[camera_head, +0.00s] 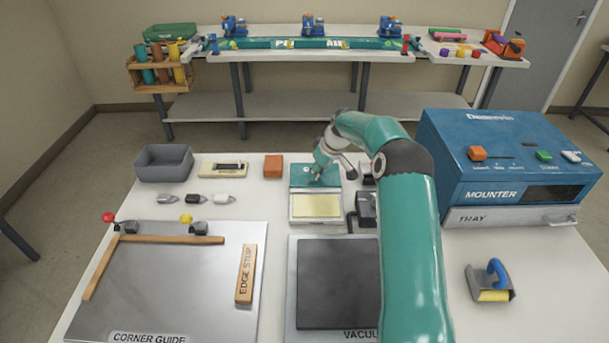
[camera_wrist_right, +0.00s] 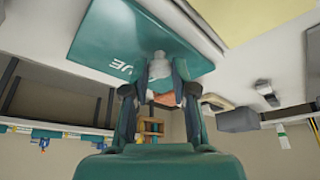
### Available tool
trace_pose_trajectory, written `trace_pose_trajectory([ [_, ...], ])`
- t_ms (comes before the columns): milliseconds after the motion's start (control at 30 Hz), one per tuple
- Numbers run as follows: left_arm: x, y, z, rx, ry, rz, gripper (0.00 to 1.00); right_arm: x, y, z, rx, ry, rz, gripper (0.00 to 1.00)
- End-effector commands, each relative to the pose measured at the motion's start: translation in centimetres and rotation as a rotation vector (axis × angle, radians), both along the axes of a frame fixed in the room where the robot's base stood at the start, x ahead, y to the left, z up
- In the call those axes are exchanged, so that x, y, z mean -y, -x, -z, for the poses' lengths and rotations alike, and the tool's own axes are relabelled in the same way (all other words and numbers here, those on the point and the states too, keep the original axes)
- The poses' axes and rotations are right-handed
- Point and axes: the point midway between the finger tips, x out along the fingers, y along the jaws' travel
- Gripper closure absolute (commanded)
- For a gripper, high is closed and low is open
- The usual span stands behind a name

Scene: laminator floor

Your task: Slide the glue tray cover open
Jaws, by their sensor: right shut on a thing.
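The glue tray (camera_head: 292,207) is a pale tray with a yellow surface (camera_head: 316,206), near the middle of the white table. Its teal cover (camera_head: 300,178) lies behind the yellow surface, which shows uncovered in the head view. My right gripper (camera_head: 322,170) reaches down over the cover. In the right wrist view the cover (camera_wrist_right: 110,42) carries white letters, and a pale knob (camera_wrist_right: 158,68) on it sits between the fingers of my right gripper (camera_wrist_right: 160,92). The fingers are shut on the knob. My left gripper does not show.
An orange block (camera_head: 273,166) stands just left of the cover, with a dark device (camera_head: 366,207) right of the tray. The blue mounter (camera_head: 500,150) stands farther right. A vacuum plate (camera_head: 325,282) and a corner guide board (camera_head: 165,285) lie in front.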

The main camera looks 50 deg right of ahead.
Motion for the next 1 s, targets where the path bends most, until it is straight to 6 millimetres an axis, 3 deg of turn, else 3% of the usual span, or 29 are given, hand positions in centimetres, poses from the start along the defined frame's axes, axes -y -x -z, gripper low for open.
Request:
trace_pose_trajectory([
  [267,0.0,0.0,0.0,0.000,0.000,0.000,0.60,0.1,0.2,0.1,0.000,0.000,0.004,1.00],
  [300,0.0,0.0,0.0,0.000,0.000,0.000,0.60,0.1,0.2,0.1,0.000,0.000,0.004,0.70],
  [433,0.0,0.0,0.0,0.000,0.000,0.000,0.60,0.1,0.2,0.1,0.000,0.000,0.004,0.49],
  [767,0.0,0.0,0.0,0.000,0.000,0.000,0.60,0.1,0.2,-0.1,0.000,-0.001,0.004,0.49],
  [1000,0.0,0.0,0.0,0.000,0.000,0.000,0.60,0.1,1.1,-2.4,0.003,0.002,0.004,0.49],
])
